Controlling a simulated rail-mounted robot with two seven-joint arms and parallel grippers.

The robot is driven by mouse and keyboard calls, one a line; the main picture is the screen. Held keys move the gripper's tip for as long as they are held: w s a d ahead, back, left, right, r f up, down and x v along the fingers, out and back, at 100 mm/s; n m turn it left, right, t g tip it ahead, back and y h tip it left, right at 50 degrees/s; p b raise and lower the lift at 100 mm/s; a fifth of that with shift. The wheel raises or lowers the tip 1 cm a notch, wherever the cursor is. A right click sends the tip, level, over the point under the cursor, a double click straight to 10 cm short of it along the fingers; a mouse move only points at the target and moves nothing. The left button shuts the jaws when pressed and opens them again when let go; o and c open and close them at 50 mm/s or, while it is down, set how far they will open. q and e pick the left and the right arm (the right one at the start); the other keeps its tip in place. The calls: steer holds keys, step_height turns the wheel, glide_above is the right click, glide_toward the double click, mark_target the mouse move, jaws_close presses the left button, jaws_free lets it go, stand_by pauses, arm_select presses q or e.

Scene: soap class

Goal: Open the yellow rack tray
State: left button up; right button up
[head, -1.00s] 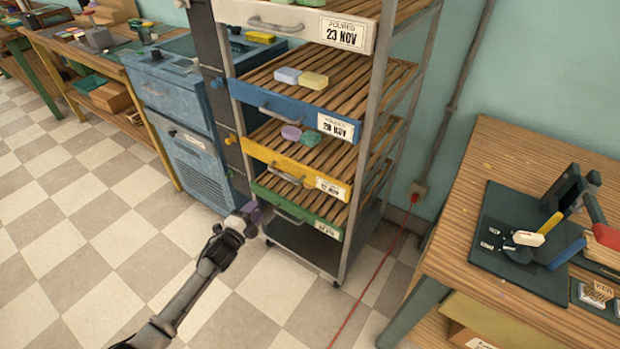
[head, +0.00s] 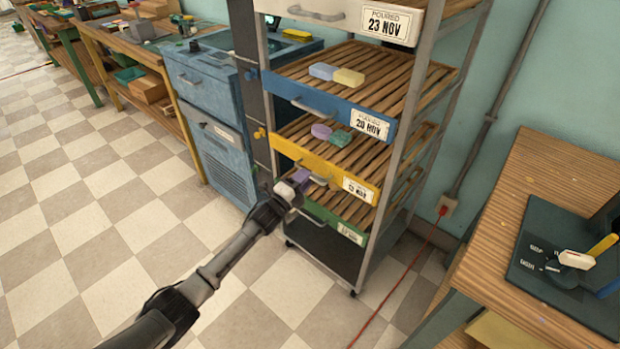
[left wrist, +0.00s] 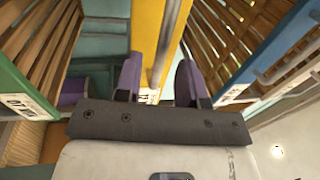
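The yellow rack tray (head: 334,168) sits in the metal rack between the blue tray above and the green tray below. Its slatted bed carries a purple soap (head: 321,131) and a green soap (head: 340,138). A grey bar handle (head: 312,177) is on its yellow front, partly hidden by my left gripper (head: 299,178). In the left wrist view, the purple fingers (left wrist: 158,82) are apart, with the handle (left wrist: 166,42) running between them in front of the yellow face. I cannot tell whether they touch it. My right gripper is not in view.
The blue tray (head: 335,107) is above and the green tray (head: 330,220) below, both close to the gripper. A blue cabinet (head: 225,150) stands left of the rack. A wooden table (head: 490,240) is at right. A red cable (head: 395,290) crosses the floor.

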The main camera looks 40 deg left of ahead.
arm_select(q)
steer(key=shift+w+r+b, duration=0.15)
steer(key=shift+w+b, duration=0.1)
steer(key=shift+w, duration=0.55)
steer(key=shift+w+r+b, duration=0.15)
steer(key=shift+w+b, duration=0.1)
steer(key=shift+w, duration=0.5)
steer(key=shift+c, duration=0.2)
steer(key=shift+d, duration=0.1)
jaws_close()
